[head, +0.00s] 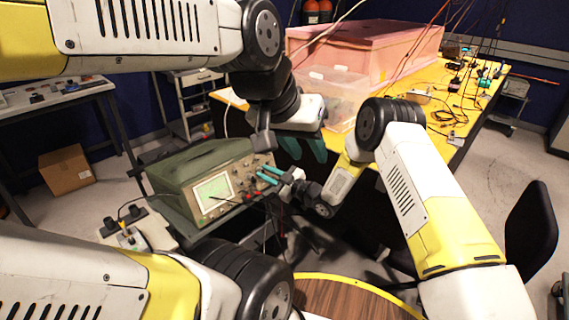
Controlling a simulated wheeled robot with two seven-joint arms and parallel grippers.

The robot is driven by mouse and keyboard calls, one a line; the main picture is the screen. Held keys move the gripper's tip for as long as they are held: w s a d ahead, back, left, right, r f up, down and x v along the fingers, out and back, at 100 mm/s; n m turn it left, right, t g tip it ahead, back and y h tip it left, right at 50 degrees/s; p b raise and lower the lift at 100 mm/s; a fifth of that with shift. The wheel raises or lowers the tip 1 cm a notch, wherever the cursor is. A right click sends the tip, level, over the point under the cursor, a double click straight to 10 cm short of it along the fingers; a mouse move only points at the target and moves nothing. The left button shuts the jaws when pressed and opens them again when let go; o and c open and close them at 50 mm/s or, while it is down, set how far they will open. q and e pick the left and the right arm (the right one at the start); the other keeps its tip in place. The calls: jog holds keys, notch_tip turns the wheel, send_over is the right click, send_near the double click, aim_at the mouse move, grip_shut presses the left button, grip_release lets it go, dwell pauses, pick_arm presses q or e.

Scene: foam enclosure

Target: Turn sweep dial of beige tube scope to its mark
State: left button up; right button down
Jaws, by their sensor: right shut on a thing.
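The tube scope (185,165) has a green case and a beige front panel with a pale lit screen (213,191). It sits left of centre on a dark stand or cart, with its knobs on the right side of the panel. My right gripper (264,175) reaches in from the right, with its teal fingers at these knobs. It is shut on a small knob that the fingers mostly hide; the dial's mark is too small to read. My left gripper (305,150) hangs above and to the right of the panel, its teal fingers apart and empty.
A yellow-topped bench (465,110) carries a pink foam box (360,50), a clear plastic bin (333,88) and loose cables. A cardboard box (67,170) stands on the floor at left. A round wooden table (345,300) is in front, and a black chair (530,235) stands at right.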

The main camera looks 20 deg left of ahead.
jog(key=c, duration=1.6)
grip_release()
jog(key=shift+o, duration=0.2)
jog(key=v, duration=0.7)
jog(key=shift+d, duration=0.35)
jog(key=shift+r, duration=0.1)
